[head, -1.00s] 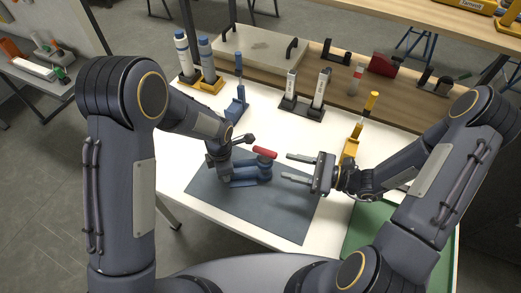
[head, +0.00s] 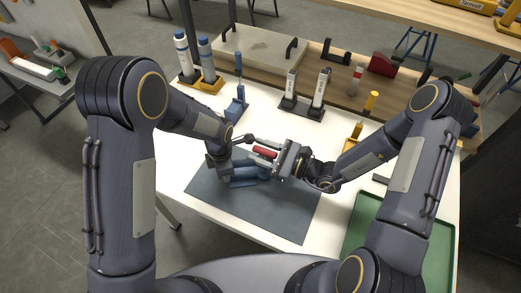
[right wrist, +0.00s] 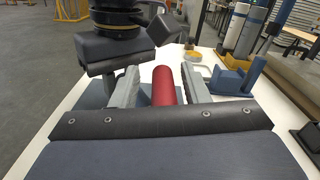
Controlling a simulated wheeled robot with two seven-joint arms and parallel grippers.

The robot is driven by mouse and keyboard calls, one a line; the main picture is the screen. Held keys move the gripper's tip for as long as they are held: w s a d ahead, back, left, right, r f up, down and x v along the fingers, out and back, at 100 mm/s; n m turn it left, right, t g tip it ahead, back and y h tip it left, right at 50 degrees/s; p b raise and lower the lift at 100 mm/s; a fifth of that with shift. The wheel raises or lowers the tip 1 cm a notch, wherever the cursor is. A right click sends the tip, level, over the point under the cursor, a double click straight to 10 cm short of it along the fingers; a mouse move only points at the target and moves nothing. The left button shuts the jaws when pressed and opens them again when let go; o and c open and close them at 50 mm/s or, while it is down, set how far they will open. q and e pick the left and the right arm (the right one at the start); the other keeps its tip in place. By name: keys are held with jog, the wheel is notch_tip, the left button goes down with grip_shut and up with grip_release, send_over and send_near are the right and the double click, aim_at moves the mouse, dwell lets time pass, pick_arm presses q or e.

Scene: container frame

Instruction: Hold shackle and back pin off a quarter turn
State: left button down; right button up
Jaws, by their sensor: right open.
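The blue shackle (head: 243,176) lies on the grey mat at the middle of the table. Its red pin (head: 265,153) points toward my right gripper; it also shows in the right wrist view (right wrist: 164,88). My right gripper (head: 258,150) is open, with one finger on each side of the red pin. In the right wrist view, gaps show between the pin and both fingers (right wrist: 162,76). My left gripper (head: 221,163) is at the left end of the shackle. Its fingertips are hidden, so its grip cannot be made out.
The grey mat (head: 270,217) is clear in front of the shackle. A green tray (head: 358,235) is at the right. Blue and white bottles (head: 182,52), a blue tool stand (head: 237,107), a dark stand (head: 302,107) and a yellow stand (head: 355,133) are behind.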

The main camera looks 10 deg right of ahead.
jog(key=shift+a, duration=0.1)
grip_shut()
pick_arm(q)
jog(key=shift+w+d, duration=0.1)
pick_arm(e)
jog(key=shift+s+a+g, duration=0.15)
jog(key=shift+g, duration=0.15)
dwell(0.4)
